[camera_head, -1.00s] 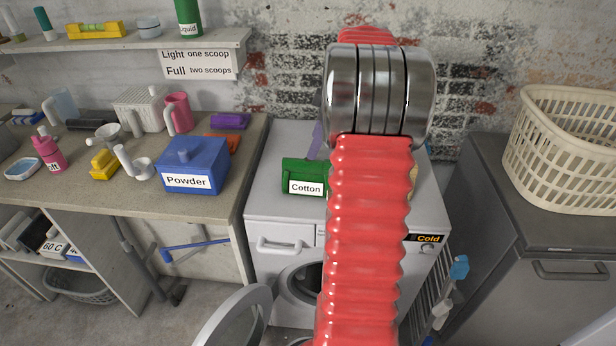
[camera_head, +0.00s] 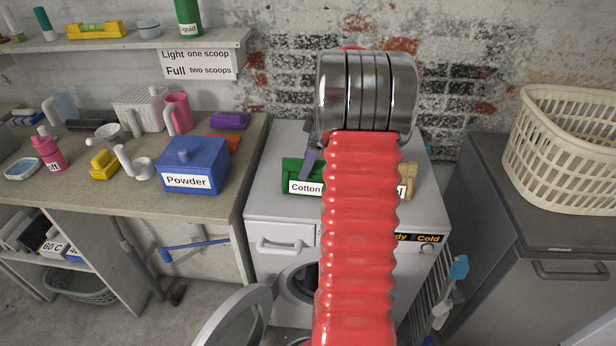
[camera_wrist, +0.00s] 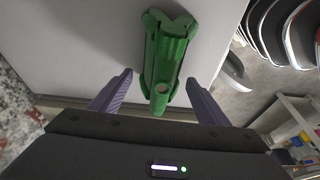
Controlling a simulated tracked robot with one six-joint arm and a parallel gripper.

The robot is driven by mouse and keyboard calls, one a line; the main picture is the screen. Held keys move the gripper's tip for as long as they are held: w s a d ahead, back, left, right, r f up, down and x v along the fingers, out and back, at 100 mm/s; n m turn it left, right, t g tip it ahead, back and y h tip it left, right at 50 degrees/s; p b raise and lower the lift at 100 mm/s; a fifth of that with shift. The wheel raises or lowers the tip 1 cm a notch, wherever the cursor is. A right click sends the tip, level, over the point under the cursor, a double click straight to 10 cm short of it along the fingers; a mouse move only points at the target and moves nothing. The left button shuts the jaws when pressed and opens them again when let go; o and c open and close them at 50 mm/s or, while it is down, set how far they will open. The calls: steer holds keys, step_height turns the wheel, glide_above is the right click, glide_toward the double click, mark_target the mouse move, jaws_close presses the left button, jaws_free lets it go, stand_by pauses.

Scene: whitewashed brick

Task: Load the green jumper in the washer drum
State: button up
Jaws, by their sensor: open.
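The green jumper (camera_head: 294,176), a folded bundle with a "Cotton" label, lies on top of the white washer (camera_head: 280,222). In the wrist view the jumper (camera_wrist: 167,55) lies lengthwise, its near end between the purple fingers. My gripper (camera_wrist: 158,80) is open, one finger on each side with a gap to the jumper. In the head view one purple finger (camera_head: 308,163) overlaps the jumper; my red arm hides the rest of the gripper. The washer's round door (camera_head: 234,318) is swung open to the left, and the drum opening (camera_head: 298,284) is partly hidden by my arm.
A tan item (camera_head: 409,178) with a partly hidden label lies on the washer, right of my arm. A blue "Powder" box (camera_head: 192,166) stands on the left counter. A cream basket (camera_head: 562,150) stands on the grey unit at right. A shelf hangs above the counter.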

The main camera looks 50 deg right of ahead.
steer(key=shift+s+x, duration=0.2)
steer(key=shift+x, duration=2.35)
steer(key=shift+c, duration=0.5)
steer(key=c, duration=1.6)
steer(key=shift+r, duration=0.1)
step_height(320, 180, up, 10)
steer(key=shift+f, duration=0.1)
steer(key=shift+s, duration=0.1)
